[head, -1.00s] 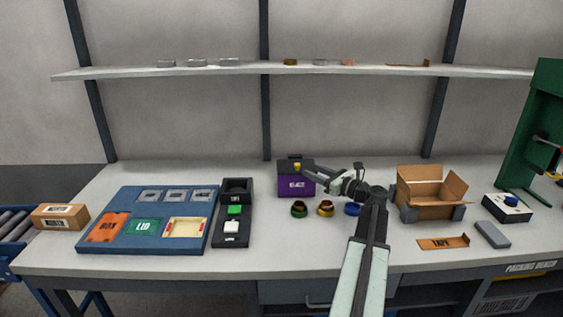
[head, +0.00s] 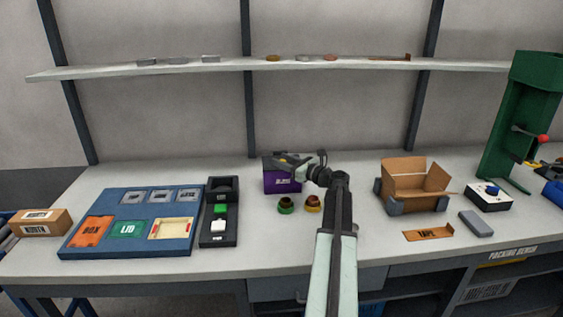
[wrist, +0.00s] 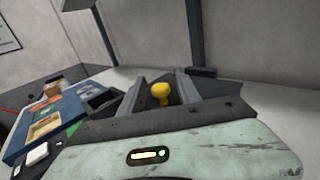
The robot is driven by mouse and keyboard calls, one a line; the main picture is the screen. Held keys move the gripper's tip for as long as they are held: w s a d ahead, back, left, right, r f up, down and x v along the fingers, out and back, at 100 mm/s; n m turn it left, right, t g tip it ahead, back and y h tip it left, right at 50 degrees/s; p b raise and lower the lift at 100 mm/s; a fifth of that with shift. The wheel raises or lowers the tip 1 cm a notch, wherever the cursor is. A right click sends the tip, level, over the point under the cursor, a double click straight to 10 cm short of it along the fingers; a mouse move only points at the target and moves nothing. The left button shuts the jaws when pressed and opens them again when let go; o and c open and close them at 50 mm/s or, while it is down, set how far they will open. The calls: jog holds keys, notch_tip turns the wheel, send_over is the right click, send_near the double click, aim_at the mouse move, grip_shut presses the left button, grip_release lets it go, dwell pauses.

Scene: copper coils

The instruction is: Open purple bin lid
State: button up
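The purple bin (head: 281,183) with a dark lid stands at the back middle of the bench in the head view. My gripper (head: 282,160) is over the lid and partly hides it. In the wrist view, a yellow knob (wrist: 159,91) shows between the two fingers of my gripper (wrist: 161,86). The fingers are open, with a gap on each side of the knob. The lid looks shut. The purple body of the bin is hidden in the wrist view.
A black box holder (head: 219,230) stands to the left, beside the blue tray (head: 70,245). An open cardboard box (head: 414,190) stands to the right. The shelf (head: 200,69) runs above.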

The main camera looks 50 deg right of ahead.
grip_shut()
dwell(1.2)
